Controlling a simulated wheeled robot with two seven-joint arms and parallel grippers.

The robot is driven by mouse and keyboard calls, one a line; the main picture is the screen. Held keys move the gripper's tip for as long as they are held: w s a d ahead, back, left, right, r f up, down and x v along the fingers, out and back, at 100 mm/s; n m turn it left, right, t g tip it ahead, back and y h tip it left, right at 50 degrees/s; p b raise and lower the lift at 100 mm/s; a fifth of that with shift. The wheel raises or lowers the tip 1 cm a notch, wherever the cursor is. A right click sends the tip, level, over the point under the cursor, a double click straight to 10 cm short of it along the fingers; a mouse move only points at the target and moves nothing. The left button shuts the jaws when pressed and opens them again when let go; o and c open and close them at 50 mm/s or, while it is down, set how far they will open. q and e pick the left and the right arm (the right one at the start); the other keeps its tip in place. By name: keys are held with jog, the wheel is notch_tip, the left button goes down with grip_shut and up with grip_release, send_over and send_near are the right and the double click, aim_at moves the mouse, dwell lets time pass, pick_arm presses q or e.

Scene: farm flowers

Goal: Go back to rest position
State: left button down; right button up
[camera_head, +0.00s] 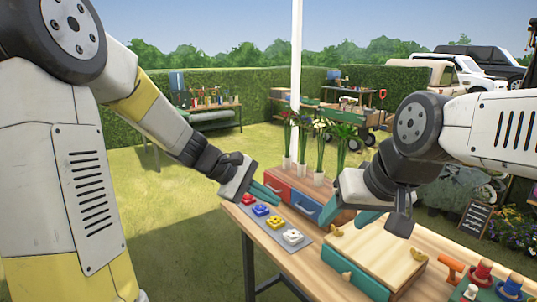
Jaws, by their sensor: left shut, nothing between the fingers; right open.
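My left gripper (264,194) reaches in over the table (300,268) from the left. It is shut and empty, with its teal fingers near the red drawer (277,188). My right gripper (350,212) comes in from the right, above the middle of the table. It is open, with its teal fingers apart near the blue drawer (306,205) and above the back of a wooden box (375,250). I see nothing held in it. Part of the drawer unit is hidden behind the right gripper.
A grey tray (272,238) with red, blue, yellow and white pieces lies at the table's left edge. An orange-handled tool (451,268) and red and blue items lie at right. A white pole (296,60) rises behind.

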pick_arm(q)
jog(key=s+a+r+m+t+y, duration=0.2)
jog(key=s+a+r+m+y, duration=0.1)
jog(key=s+a, duration=0.4)
jog(key=s+a+r+m+t+y, duration=0.2)
jog(key=s+a+m, duration=0.4)
jog(key=s, duration=0.4)
jog(key=a+r+y, duration=0.1)
jog(key=y, duration=0.1)
jog(key=shift+s+a+y, duration=0.2)
jog(key=shift+a+y, duration=0.15)
jog(key=shift+y, duration=0.05)
